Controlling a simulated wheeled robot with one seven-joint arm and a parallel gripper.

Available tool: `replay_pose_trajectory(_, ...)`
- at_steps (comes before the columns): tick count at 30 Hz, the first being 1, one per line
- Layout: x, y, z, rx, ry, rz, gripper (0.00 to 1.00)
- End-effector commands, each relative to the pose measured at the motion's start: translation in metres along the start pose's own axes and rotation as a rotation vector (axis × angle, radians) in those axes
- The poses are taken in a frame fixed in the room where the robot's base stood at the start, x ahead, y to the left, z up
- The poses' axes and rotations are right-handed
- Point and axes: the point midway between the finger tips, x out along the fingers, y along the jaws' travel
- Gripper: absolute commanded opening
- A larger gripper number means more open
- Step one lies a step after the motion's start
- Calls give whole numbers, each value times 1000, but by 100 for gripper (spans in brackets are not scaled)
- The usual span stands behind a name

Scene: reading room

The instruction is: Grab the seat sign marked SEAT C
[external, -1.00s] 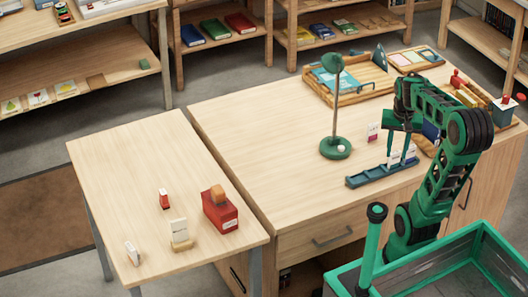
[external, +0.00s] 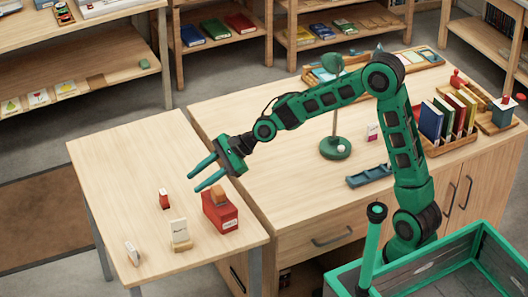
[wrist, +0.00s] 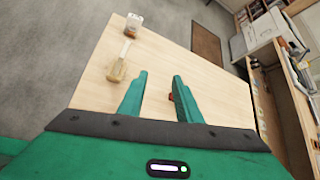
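A white card standing in a wooden base (external: 180,238) is on the small table at left, with dark marks too small to read. It also shows in the wrist view (wrist: 117,66). A smaller white upright piece (external: 132,252) stands near the table's front left edge and shows in the wrist view (wrist: 132,24). A pinkish-white card (external: 372,132) stands on the large desk beside a blue rack (external: 368,177), which my arm partly hides. I cannot read SEAT C on any of them. My gripper (external: 192,184) is open and empty above the small table, fingers pointing left.
A red box with a brown top (external: 220,213) stands just below my gripper. A green lamp (external: 335,148) stands on the desk behind my arm. The small table's back half (external: 135,150) is clear.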

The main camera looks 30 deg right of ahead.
Motion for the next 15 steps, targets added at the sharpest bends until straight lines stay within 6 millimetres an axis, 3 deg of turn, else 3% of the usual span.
replay_pose_trajectory(3,29,16,40,130,-109,31,31)
replay_pose_trajectory(11,64,43,107,375,-284,109,31)
replay_pose_trajectory(15,82,54,80,373,-275,106,31)
